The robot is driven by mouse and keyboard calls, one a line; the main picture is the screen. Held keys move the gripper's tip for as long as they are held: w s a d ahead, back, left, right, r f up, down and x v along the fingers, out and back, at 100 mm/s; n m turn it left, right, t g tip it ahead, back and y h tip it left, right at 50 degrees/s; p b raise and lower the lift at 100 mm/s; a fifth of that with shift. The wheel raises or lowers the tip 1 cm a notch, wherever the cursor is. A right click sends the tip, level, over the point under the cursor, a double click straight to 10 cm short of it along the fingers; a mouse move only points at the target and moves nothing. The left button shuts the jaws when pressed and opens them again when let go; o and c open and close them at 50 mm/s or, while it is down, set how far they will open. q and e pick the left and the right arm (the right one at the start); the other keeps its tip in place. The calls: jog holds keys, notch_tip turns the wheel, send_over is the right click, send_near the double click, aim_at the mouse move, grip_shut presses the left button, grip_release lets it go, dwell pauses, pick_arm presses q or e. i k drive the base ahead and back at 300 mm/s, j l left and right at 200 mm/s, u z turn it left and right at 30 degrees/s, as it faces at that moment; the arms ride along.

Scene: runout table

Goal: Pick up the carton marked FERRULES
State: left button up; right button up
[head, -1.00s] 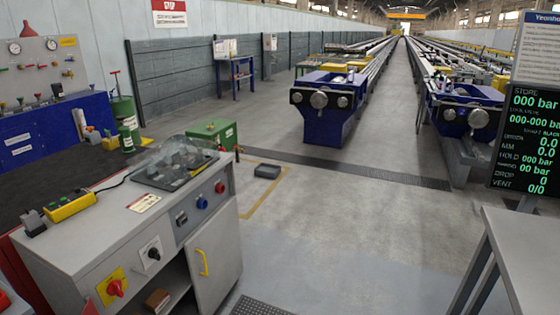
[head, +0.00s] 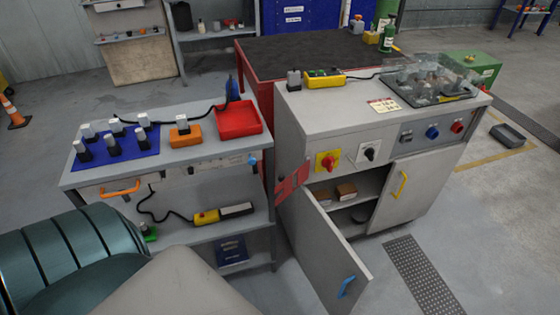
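Two small brown cartons, one at the right (head: 345,191) and one at the left (head: 320,197), lie on the inner shelf of the grey cabinet (head: 370,88) in the head view. I cannot read any marking on them, so I cannot tell whether either says FERRULES. The cabinet's left door (head: 325,255), with a blue handle, stands open. Its right door (head: 405,195), with a yellow handle, is shut. Neither of my grippers shows in the view.
A grey bench (head: 185,165) stands left of the cabinet, with a blue mat (head: 115,148), an orange box (head: 185,134) and a red tray (head: 238,119). The open door juts forward. A floor grate (head: 430,275) lies at front right.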

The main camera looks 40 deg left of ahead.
aim_at(344, 191)
jog(key=u, duration=0.75)
